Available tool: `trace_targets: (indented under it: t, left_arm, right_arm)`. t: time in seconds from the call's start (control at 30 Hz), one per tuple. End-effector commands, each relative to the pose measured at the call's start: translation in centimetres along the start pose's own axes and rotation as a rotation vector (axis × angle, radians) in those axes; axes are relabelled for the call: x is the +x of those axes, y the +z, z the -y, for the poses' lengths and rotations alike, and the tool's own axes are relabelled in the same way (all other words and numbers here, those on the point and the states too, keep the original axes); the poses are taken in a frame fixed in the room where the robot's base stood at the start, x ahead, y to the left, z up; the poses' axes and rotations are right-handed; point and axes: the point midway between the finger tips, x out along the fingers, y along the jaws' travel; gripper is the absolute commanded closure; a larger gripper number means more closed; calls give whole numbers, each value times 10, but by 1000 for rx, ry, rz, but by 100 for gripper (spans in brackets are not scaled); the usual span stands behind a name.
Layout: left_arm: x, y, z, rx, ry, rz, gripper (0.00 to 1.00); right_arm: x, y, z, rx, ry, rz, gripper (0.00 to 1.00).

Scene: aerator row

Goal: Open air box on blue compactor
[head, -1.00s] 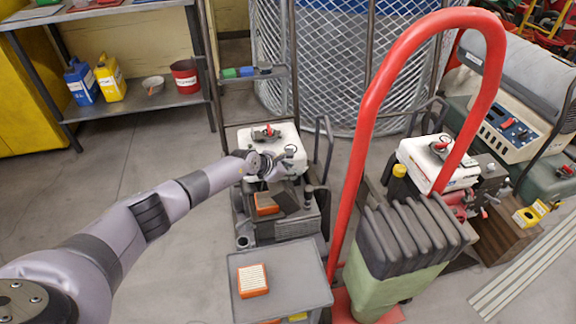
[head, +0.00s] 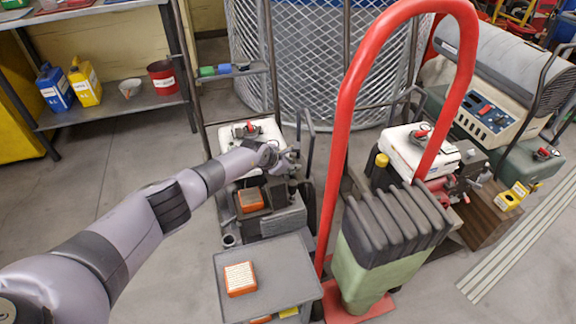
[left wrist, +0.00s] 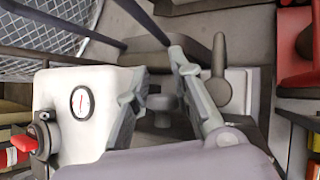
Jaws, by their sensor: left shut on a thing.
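The machine under my left arm has a white tank (head: 240,132) with a red-topped cap and a dark body; I see no clear blue on it. An orange pleated filter (head: 250,200) shows on its front beside a dark part (head: 280,194). My left gripper (head: 284,160) is at the machine's right side, just right of the tank. In the left wrist view its fingers (left wrist: 158,78) stand either side of a grey knob (left wrist: 160,108), next to the white tank with a round gauge (left wrist: 81,103). The finger contact is partly hidden. My right gripper is out of view.
A grey cart (head: 285,275) with another orange filter (head: 240,278) stands in front. A red hoop handle (head: 346,120) rises to the right, by a green container (head: 365,260). A second white-tanked machine (head: 415,150) is behind it. Floor at left is clear.

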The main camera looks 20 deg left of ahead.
Motion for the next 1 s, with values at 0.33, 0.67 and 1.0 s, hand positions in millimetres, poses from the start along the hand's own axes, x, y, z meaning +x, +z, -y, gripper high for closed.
trace_targets:
  t: [0.33,0.67,1.0]
  left_arm:
    - [5,-16,9,6,-13,-28,100]
    - [5,-18,7,4,-11,-30,64]
    - [4,-16,7,3,-11,-27,56]
  right_arm:
    - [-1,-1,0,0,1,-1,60]
    - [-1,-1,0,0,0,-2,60]
    - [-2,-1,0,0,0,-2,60]
